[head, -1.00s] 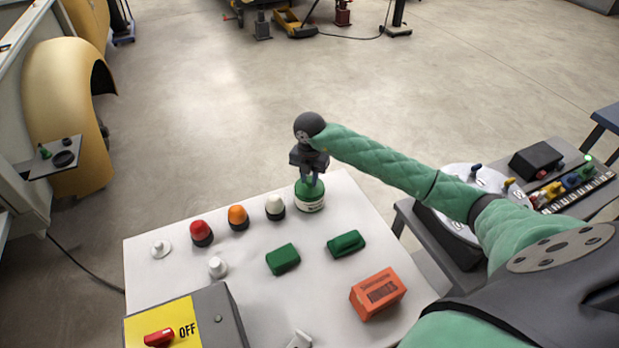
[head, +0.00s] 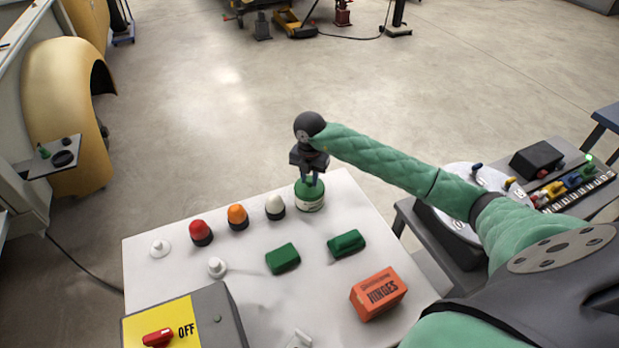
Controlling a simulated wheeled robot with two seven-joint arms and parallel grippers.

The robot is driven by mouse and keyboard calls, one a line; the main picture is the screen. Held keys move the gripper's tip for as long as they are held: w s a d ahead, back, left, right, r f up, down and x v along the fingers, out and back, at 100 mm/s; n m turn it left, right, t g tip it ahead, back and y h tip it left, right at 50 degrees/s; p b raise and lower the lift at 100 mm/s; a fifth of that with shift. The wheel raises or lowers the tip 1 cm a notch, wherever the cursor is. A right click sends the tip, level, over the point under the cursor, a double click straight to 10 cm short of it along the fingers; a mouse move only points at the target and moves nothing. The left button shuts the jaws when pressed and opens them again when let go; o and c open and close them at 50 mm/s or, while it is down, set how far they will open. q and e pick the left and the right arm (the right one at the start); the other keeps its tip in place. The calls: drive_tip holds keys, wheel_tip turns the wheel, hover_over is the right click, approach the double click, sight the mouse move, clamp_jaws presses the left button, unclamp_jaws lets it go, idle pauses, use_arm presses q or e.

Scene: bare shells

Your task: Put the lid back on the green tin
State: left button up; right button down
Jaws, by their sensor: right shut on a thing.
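The green tin (head: 311,203) stands upright at the far right corner of the white table, with a pale label band around it. My right gripper (head: 312,181) is above the tin, pointing down, shut on the green lid (head: 304,188). The lid is at the top of the tin; I cannot tell whether it is fully seated. My left gripper is not in view.
White, orange and red domed lamps stand left of the tin on the white table (head: 200,270). Two green blocks (head: 283,258) and an orange hinges box (head: 378,293) lie nearer. A yellow and grey switch box (head: 185,322) stands at the front left.

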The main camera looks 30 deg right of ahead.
drive_tip(key=c, duration=0.7)
unclamp_jaws()
drive_tip(key=shift+r, duration=0.25)
drive_tip(key=shift+r+p, duration=1.35)
drive_tip(key=shift+r, duration=1.95)
clamp_jaws()
